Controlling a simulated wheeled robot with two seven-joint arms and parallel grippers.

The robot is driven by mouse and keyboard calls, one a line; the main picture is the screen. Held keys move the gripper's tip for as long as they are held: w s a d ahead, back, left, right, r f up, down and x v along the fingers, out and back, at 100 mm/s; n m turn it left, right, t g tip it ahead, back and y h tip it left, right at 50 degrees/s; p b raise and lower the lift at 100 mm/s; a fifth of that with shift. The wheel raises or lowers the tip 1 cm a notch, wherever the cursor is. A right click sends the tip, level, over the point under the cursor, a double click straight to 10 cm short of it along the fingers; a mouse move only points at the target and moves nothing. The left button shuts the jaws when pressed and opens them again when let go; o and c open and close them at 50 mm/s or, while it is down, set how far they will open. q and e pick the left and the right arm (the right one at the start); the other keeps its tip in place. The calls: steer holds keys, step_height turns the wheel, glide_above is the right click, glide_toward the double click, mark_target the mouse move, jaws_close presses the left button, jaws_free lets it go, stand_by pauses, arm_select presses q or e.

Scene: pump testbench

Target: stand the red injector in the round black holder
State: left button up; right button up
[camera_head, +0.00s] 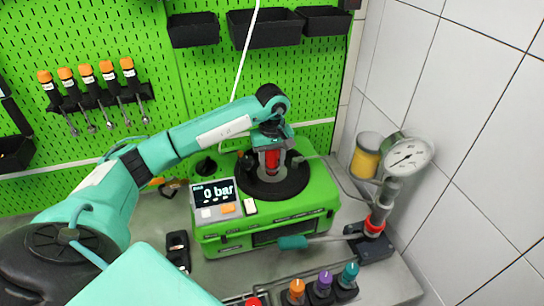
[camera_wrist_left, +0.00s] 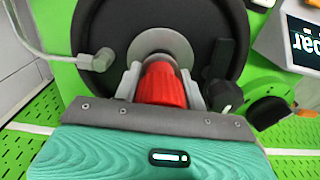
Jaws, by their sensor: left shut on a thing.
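My left gripper (camera_head: 271,159) points down over the green test bench, shut on the red injector (camera_head: 272,162). In the left wrist view the injector (camera_wrist_left: 162,86) shows as a ribbed red body between the two grey fingers (camera_wrist_left: 162,90). The round black holder (camera_head: 265,185) is a wide dark disc on top of the bench. In the wrist view, a pale metal ring sits in the middle of the holder (camera_wrist_left: 190,22), and the injector lines up over it. The injector's lower end is hidden, so I cannot tell whether it is seated. My right gripper is not in view.
A pressure gauge (camera_head: 408,155) stands at right with a pipe toward the holder. Orange (camera_head: 296,290), purple (camera_head: 323,283) and teal (camera_head: 348,275) capped items stand in front.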

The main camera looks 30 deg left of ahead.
arm_select(q)
steer(key=shift+f, duration=0.25)
steer(key=shift+f+b, duration=0.35)
steer(key=shift+b, duration=0.15)
steer(key=o, duration=1)
steer(key=shift+c, duration=0.2)
steer(key=shift+o, duration=0.9)
steer(key=shift+r, duration=0.1)
